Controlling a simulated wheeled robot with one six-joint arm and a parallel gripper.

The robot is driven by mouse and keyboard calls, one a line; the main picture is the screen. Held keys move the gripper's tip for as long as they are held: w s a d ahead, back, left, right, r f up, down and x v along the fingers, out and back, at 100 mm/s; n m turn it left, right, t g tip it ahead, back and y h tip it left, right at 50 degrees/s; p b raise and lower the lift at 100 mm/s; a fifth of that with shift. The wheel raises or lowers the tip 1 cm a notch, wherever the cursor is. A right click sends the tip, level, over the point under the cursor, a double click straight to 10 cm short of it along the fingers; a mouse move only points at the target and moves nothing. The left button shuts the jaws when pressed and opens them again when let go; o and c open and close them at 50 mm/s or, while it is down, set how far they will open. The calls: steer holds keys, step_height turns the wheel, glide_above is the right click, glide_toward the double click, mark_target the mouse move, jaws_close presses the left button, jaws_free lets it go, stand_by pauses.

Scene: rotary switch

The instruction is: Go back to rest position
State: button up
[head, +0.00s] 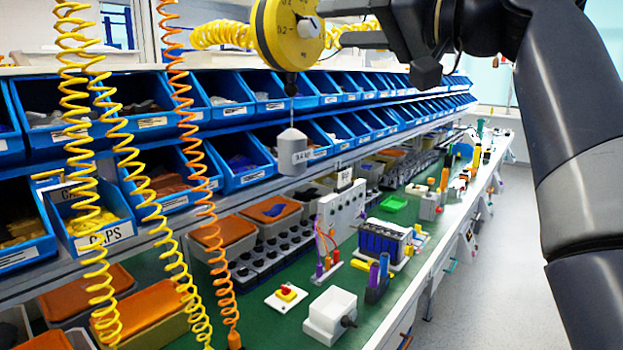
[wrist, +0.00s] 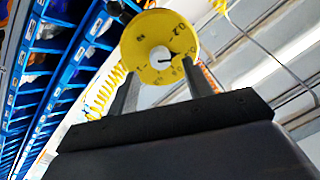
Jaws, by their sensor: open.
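My gripper (wrist: 160,92) is open in the wrist view, its two dark fingers apart. A round yellow disc with dark numbers and a pale centre, the rotary dial (wrist: 160,48), shows just beyond the fingertips, framed between them. I cannot tell whether the fingers touch it. In the head view the yellow dial (head: 284,32) hangs at the top middle, with a grey weight (head: 292,152) below it. My dark arm comes in from the right and ends beside the dial; the fingertips are hard to make out there.
Blue bins (head: 240,160) line the shelves at the left. Coiled yellow (head: 95,200) and orange (head: 195,180) cables hang in front. The green workbench (head: 262,325) below holds a white box (head: 330,312), a red-and-yellow button (head: 287,294) and several devices. The floor (head: 495,270) at right is clear.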

mark_target(316, 27)
steer(key=shift+x, duration=1.8)
steer(key=shift+d, duration=0.1)
